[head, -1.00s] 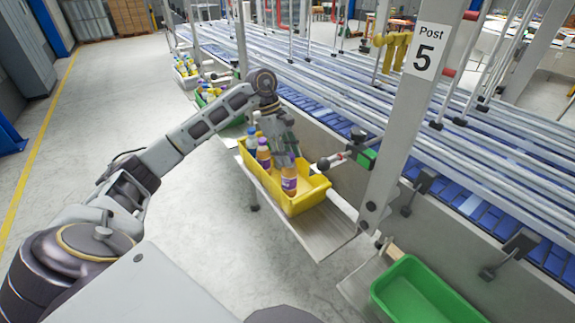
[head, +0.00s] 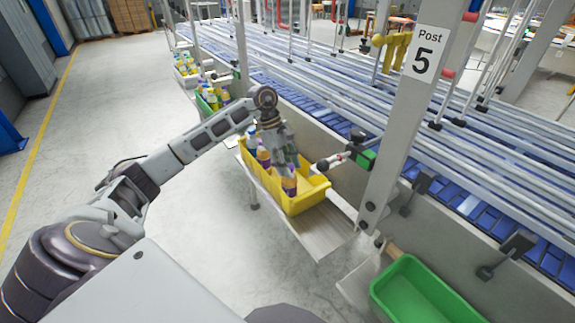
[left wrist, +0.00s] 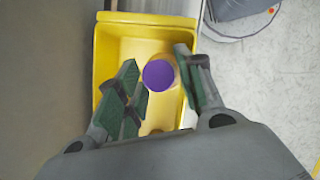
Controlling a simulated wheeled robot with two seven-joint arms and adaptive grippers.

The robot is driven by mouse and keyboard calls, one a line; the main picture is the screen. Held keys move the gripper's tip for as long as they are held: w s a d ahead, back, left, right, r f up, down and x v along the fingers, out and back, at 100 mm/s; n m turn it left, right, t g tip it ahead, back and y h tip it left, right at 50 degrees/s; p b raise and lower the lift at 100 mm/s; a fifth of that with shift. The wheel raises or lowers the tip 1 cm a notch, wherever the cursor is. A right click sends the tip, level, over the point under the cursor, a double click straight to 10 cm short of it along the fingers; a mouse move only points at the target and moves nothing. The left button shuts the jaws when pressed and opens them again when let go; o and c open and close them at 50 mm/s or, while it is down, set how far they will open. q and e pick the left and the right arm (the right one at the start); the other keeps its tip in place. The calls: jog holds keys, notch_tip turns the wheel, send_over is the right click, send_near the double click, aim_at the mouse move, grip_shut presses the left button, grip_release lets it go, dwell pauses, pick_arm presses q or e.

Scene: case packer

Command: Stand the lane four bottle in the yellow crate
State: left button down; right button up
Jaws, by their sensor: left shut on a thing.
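The yellow crate (head: 309,200) sits on a grey shelf beside the conveyor. My left gripper (head: 286,165) reaches down into it from above, shut on an orange bottle with a purple label (head: 289,186). This bottle looks upright at the crate's near end; whether its base touches the floor is hidden. In the left wrist view its round purple cap (left wrist: 159,75) shows between the fingers, over the yellow crate (left wrist: 105,55). Another orange and purple bottle (head: 263,157) stands farther back in the crate, and a paler one (head: 251,140) behind it, partly hidden. My right gripper is out of view.
A grey post with a "Post 5" sign (head: 424,55) stands right of the crate. A green crate (head: 415,290) is at the lower right. Farther crates with bottles (head: 212,98) line the conveyor. The blue conveyor with rails (head: 345,100) runs behind; open floor lies left.

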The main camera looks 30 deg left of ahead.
pick_arm(q)
jog(key=c, duration=0.9)
grip_release()
jog(key=shift+b+v, duration=1)
jog(key=shift+v, duration=5.05)
